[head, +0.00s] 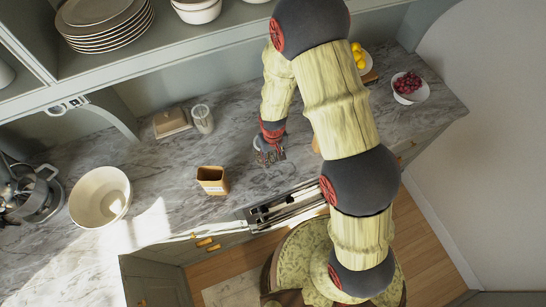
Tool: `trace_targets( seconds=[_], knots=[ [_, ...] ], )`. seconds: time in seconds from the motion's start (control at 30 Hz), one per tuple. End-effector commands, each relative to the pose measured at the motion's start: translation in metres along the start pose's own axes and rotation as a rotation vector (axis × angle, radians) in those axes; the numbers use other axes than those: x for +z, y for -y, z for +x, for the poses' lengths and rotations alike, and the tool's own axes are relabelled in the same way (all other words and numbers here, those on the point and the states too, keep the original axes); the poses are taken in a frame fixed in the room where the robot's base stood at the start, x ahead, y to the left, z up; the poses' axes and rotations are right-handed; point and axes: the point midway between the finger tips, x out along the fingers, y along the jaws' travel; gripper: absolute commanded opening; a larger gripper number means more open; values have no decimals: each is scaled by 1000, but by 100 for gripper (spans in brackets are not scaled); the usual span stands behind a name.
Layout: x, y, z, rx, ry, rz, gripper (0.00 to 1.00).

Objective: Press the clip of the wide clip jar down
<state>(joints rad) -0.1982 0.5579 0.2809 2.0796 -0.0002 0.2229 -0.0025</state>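A small clear jar (203,119) with a pale top stands upright at the back of the marble counter. It is the only clear jar I can make out, and I cannot tell whether it is the wide clip jar. Its clip is too small to see. My gripper (271,158) is over the counter, right of and nearer than this jar, and apart from it. The gripper is dark and small here, so its finger opening is unclear. My arm hides part of the counter on the right.
A butter-dish-like box (172,122) sits left of the jar. A wooden container (212,181) stands nearer the front edge, close to an open drawer (286,207). A cream bowl (100,197) and mixer (35,190) are left. A fruit bowl (411,95) is right.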

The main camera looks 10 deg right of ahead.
Motion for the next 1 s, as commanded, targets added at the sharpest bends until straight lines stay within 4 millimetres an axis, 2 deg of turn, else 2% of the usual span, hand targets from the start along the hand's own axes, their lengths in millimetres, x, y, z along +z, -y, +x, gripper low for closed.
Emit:
trace_targets(
  seconds=[0.53,1.0],
  knots=[
    [0,0,0,0,0,0,0],
    [1,0,4,0,-38,0,0]
  ],
)
